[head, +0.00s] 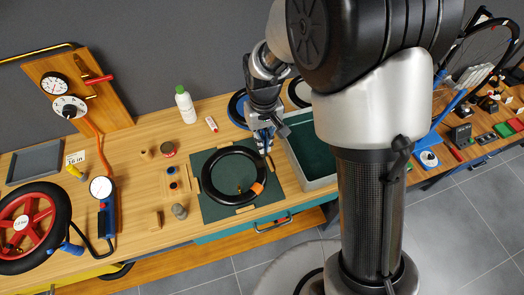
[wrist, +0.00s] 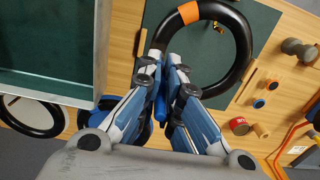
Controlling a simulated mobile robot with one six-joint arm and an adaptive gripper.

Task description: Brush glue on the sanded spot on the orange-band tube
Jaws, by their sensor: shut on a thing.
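The black tube with an orange band (head: 257,188) lies in a ring on a dark green mat (head: 215,211). The tube also shows in the wrist view (wrist: 244,50), with its orange band (wrist: 190,13) near the top edge. A brass valve (wrist: 218,26) shows inside the ring. I cannot make out the sanded spot. My gripper (head: 266,143) is above the mat's far right corner, beside the tube. In the wrist view my gripper (wrist: 174,66) is shut on a narrow blue thing (wrist: 160,106), mostly hidden by the fingers; I cannot tell whether it is the brush.
A grey-rimmed bin (head: 318,184) stands right of the mat. Left of the mat are a red tin (head: 168,150), small dark pots (head: 172,185) and a grey knobbed tool (head: 179,211). A white bottle (head: 185,104) stands behind. The bench's front left has some free room.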

